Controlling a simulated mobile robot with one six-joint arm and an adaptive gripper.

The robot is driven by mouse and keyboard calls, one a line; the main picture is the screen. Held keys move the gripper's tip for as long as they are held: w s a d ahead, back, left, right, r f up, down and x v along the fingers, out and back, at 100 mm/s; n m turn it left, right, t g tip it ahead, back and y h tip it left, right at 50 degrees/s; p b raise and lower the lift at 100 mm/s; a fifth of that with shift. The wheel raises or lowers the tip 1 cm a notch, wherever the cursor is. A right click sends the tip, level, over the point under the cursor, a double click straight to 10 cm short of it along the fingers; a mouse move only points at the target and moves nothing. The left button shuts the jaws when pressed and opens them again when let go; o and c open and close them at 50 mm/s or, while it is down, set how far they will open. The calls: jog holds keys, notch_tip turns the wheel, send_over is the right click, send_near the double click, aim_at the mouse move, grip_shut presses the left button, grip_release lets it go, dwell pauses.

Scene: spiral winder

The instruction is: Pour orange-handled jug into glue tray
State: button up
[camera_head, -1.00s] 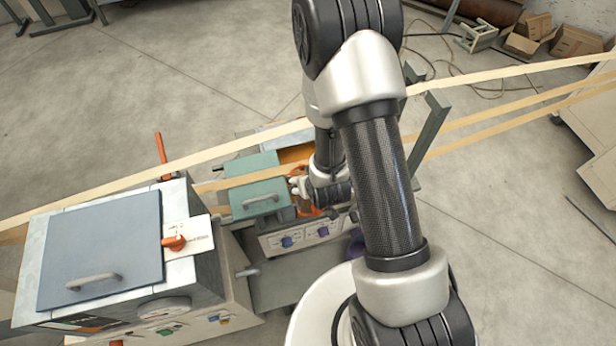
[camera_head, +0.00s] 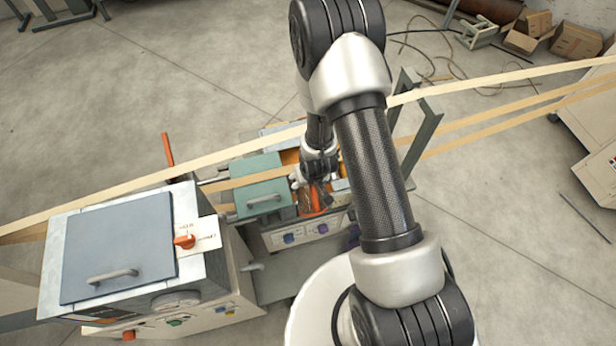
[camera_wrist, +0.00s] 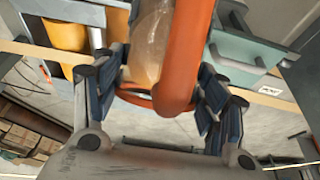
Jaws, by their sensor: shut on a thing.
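The jug (camera_wrist: 150,45) has a translucent tan body and a thick orange handle (camera_wrist: 187,50). My gripper (camera_wrist: 162,82) is shut on it, with the dark fingers on both sides in the wrist view. In the head view, the orange handle (camera_head: 316,197) shows just below my gripper (camera_head: 314,182), and the jug looks tilted. The glue tray (camera_wrist: 85,12) has a grey rim and orange-yellow glue inside. It is at the upper left in the wrist view, beside the jug. My arm hides much of the tray in the head view. I cannot see any stream of glue.
A teal lidded box (camera_head: 258,180) stands just left of my gripper. Tan paper strips (camera_head: 150,180) cross above the machine. A larger machine with a blue-grey lid (camera_head: 118,250) stands at the lower left. A grey metal frame (camera_head: 425,130) rises right of my arm.

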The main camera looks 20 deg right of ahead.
jog(key=g+p, duration=0.1)
jog(key=w+g+p, duration=0.1)
jog(key=g, duration=0.1)
jog(key=shift+w+f, duration=0.25)
jog(key=shift+f, duration=0.15)
jog(key=shift+w+f+b, duration=0.2)
jog(key=shift+f+b, duration=0.25)
jog(key=shift+f, duration=0.05)
jog(key=f+g+b, duration=0.1)
jog(key=b, duration=0.1)
jog(key=w+f+g+b, duration=0.1)
jog(key=g+b, duration=0.1)
jog(key=shift+w, duration=0.2)
jog(key=g+b, duration=0.1)
jog(key=b, duration=0.1)
jog(key=w+g+b, duration=0.1)
jog(key=shift+f+b, duration=0.25)
jog(key=shift+b, duration=0.1)
jog(key=shift+w+b, duration=0.1)
jog(key=shift+b, duration=0.2)
jog(key=shift+w+r+g+b, duration=0.1)
jog(key=shift+g+b, duration=0.3)
jog(key=shift+b, duration=0.1)
jog(key=shift+w+b, duration=0.15)
jog(key=shift+b, duration=0.4)
jog(key=shift+w+g+b, duration=0.5)
jog(key=shift+g+b, duration=0.4)
jog(key=shift+b, duration=1.15)
jog(key=shift+r, duration=0.15)
dwell(0.5)
